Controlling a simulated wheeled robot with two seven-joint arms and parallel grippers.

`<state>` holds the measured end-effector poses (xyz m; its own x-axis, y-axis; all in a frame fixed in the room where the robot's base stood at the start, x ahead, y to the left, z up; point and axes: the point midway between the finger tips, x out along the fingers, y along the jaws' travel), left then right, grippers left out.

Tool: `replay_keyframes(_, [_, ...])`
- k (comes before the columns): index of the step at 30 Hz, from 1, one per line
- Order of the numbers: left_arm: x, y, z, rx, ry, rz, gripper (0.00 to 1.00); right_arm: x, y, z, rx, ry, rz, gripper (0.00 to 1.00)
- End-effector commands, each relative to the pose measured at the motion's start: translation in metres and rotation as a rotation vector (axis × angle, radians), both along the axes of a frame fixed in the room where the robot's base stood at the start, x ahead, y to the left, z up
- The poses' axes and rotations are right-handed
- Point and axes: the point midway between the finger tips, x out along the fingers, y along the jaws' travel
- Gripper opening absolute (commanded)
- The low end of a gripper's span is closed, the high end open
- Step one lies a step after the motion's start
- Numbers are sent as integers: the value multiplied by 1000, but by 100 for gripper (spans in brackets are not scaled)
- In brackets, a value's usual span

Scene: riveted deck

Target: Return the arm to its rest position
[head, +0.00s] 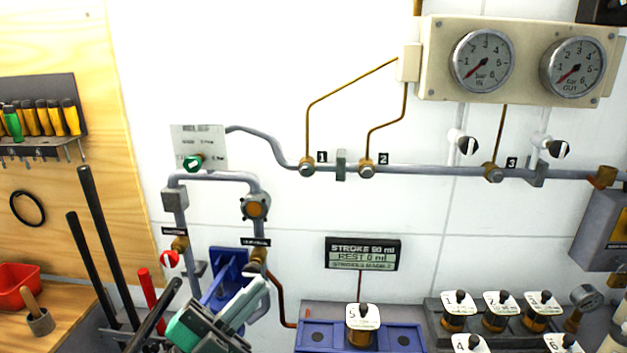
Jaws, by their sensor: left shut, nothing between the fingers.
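My left gripper (258,288) is at the lower middle of the head view, grey with a teal part. Its pale fingers point up and to the right and are shut with nothing between them. They are in front of the blue bracket (229,262) and the lower end of the grey piping, partly hiding both. I cannot tell whether they touch them. My right gripper is not in view.
Two gauges (482,61) hang upper right above a grey pipe (430,170). A display (362,254) reads "REST 0 ml". Labelled cartridges stand in a rack (433,306) at right. Tall black bars (108,245) and a red tray (18,284) are at left.

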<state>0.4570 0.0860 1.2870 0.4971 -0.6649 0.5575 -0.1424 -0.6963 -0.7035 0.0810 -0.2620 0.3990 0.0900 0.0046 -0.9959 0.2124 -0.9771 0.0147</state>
Motion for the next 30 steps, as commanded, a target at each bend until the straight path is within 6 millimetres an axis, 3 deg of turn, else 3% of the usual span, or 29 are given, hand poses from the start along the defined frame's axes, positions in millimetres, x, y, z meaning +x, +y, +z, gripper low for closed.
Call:
replay_keyframes(5, [34, 50, -46, -181, 322, 262, 0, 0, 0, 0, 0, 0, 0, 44])
replay_keyframes(7, [42, 70, -74, -227, 461, 361, 0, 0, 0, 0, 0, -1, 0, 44])
replay_keyframes(10, [43, 95, -121, -269, 672, 495, 0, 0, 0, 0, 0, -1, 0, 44])
replay_keyframes(13, [32, 117, -174, -289, 898, 617, 0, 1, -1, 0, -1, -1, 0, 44])
replay_keyframes(18, [-16, 141, -265, -262, 1299, 780, 0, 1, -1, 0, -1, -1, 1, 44])
replay_keyframes(21, [-52, 146, -306, -223, 1507, 838, 0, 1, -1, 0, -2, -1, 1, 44])
replay_keyframes(24, [-87, 148, -335, -181, 1679, 871, 0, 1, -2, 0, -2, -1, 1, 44])
replay_keyframes(30, [-151, 145, -371, -94, 1958, 892, 0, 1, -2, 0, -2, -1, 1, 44])
